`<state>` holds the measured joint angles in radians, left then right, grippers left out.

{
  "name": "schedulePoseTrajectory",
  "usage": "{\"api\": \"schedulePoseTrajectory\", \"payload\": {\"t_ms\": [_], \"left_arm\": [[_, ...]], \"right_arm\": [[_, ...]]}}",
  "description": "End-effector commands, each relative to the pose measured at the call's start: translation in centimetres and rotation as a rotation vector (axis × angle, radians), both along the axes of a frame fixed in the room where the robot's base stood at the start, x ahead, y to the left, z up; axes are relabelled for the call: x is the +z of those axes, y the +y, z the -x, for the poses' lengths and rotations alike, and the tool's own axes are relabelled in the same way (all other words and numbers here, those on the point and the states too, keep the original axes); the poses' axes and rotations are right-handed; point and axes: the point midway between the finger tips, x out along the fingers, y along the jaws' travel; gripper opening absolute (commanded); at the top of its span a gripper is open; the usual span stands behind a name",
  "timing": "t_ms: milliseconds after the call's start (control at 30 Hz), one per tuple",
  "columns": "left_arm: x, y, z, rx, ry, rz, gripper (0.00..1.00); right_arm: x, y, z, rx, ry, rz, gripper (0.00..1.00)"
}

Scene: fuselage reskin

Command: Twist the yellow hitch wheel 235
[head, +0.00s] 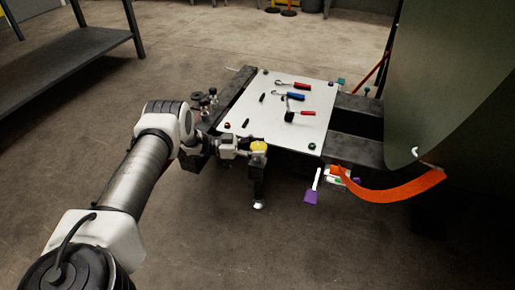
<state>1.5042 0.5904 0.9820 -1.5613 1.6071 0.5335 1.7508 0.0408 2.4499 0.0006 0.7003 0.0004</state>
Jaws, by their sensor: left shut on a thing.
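The yellow hitch wheel (258,146) is a small round disc on top of a dark upright post (257,185) at the near edge of the cart. My left arm comes in from the left. My left gripper (244,145) reaches the wheel from its left side and is shut on it. The fingertips are small in this view, and the far side of the grip is hard to see. My right gripper is not in view.
A white-topped cart (260,115) carries red- and blue-handled tools. A dark shelf (75,55) stands at upper left. Open floor lies in front.

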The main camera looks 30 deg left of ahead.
Motion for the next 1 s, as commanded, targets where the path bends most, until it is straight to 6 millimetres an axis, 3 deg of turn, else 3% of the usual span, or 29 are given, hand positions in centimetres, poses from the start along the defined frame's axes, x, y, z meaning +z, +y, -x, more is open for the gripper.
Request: {"api": "schedulePoseTrajectory", "payload": {"t_ms": [267,300,367,767,1000], "left_arm": [[0.1,0.0,-0.1,0.001,-0.001,0.0,0.24],[0.1,0.0,-0.1,0.001,-0.001,0.0,0.65],[0.1,0.0,-0.1,0.001,-0.001,0.0,0.84],[0.0,0.5,0.3,0.002,-0.001,0.001,0.84],[0.0,4.8,3.0,0.005,-0.001,-0.001,0.84]], "right_arm": [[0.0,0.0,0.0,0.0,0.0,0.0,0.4],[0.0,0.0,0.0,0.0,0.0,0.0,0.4],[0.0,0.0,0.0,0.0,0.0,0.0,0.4],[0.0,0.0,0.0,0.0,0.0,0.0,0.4],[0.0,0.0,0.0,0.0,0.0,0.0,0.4]]}}
